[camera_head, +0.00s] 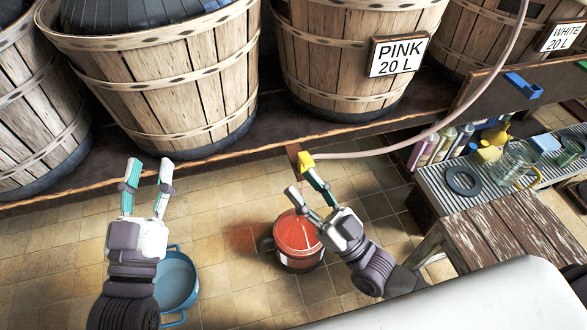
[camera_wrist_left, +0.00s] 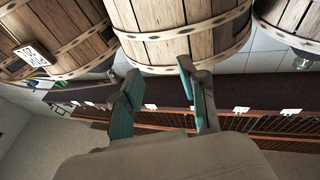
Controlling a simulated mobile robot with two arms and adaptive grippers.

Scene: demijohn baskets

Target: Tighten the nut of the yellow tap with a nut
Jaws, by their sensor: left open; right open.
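A small yellow piece (camera_head: 306,161), which looks like the yellow tap, sits at the front edge of the shelf in the head view, at the end of a pale hose. Its nut is too small to make out. My right gripper (camera_head: 306,190) is open just below it. One teal-padded fingertip is very close to the yellow piece; I cannot tell if they touch. My left gripper (camera_head: 148,172) is open and empty, well to the left, in front of a basket. Its spread fingers also show in the left wrist view (camera_wrist_left: 160,90), with nothing between them.
A red pot (camera_head: 297,240) stands below my right gripper, with a reddish stain on the tiles beside it. A blue pot (camera_head: 177,285) is by my left arm. The hose (camera_head: 400,145) runs up right past the PINK basket (camera_head: 330,50). A metal rack (camera_head: 450,185) holds jars.

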